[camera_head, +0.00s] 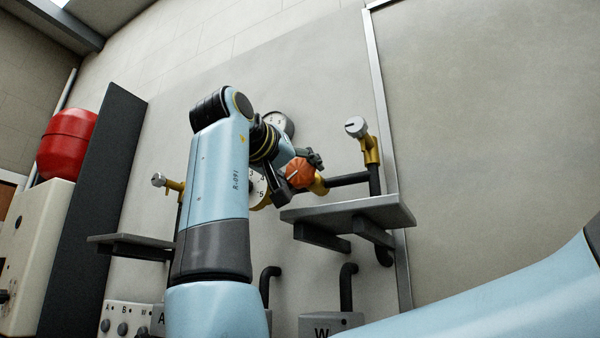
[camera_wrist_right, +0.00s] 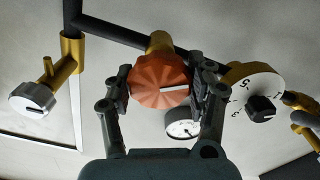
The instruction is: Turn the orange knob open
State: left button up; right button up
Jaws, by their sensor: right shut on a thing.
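The orange knob (camera_head: 299,172) sits on a brass valve body on the dark pipe above a grey shelf. In the right wrist view the knob (camera_wrist_right: 160,82) is fluted, with a white line pointing to the right. My right gripper (camera_wrist_right: 160,88) has one finger on each side of the knob and is shut on it. In the head view the right gripper (camera_head: 305,163) is partly hidden behind the knob and my arm. My left gripper is not in view.
A silver knob (camera_head: 355,127) on a brass valve stands right of the orange one. A numbered dial (camera_wrist_right: 254,92) is close beside the right finger. A grey shelf (camera_head: 350,212) juts out below. A red tank (camera_head: 66,143) is far left.

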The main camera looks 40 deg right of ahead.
jog(key=shift+n, duration=0.4)
jog(key=o, duration=1.2)
notch_tip(320, 180, up, 10)
jog(key=shift+f, duration=0.1)
